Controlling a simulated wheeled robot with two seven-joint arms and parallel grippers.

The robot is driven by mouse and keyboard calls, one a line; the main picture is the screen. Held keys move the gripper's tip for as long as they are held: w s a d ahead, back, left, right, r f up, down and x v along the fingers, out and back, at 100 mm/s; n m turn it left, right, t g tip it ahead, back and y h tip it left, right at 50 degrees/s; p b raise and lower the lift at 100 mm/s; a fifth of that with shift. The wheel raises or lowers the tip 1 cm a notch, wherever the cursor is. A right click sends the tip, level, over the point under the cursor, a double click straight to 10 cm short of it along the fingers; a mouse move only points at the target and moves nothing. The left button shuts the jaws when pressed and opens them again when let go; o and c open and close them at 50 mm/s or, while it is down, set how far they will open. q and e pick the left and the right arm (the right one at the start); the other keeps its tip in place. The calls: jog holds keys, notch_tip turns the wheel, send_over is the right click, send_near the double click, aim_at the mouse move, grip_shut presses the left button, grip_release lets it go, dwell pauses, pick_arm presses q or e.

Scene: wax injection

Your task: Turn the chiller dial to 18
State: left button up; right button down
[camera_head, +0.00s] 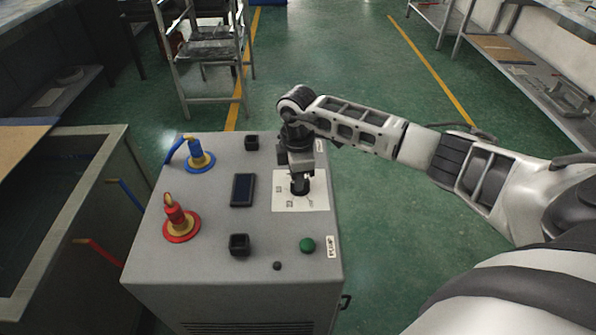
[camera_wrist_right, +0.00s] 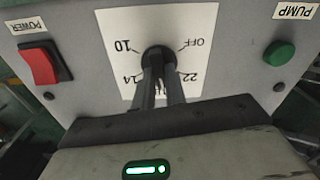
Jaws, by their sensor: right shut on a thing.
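The chiller (camera_head: 190,270) is a grey box with a white dial plate (camera_head: 318,200) on its top right. The black dial (camera_wrist_right: 158,56) sits at the middle of the plate in the right wrist view. Marks for OFF, 10, 14 and 22 show around it, and the 18 area is mostly hidden behind my fingers. My right gripper (camera_wrist_right: 161,82) reaches down onto the dial and its two fingers are shut on it. It also shows in the head view (camera_head: 299,186). Which mark the dial points at is hidden. My left gripper is not in view.
A red POWER switch (camera_wrist_right: 45,65) and a green PUMP button (camera_head: 307,245) flank the plate. A dark display (camera_head: 243,190), a blue valve (camera_head: 197,158) and a red valve (camera_head: 180,222) stand to the left. A tank (camera_head: 110,150) adjoins the chiller's left side.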

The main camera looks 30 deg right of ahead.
pick_arm(q)
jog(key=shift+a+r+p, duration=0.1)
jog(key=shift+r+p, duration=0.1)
jog(key=shift+p, duration=0.25)
pick_arm(e)
jog(key=shift+w+r+m, duration=0.1)
jog(key=shift+r+m, duration=0.05)
jog(key=shift+m, duration=0.75)
jog(key=shift+d, duration=0.1)
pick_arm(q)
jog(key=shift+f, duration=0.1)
pick_arm(e)
jog(key=c, duration=1.4)
grip_release()
jog(key=shift+c, duration=0.2)
jog(key=shift+r, duration=0.4)
notch_tip(320, 180, up, 15)
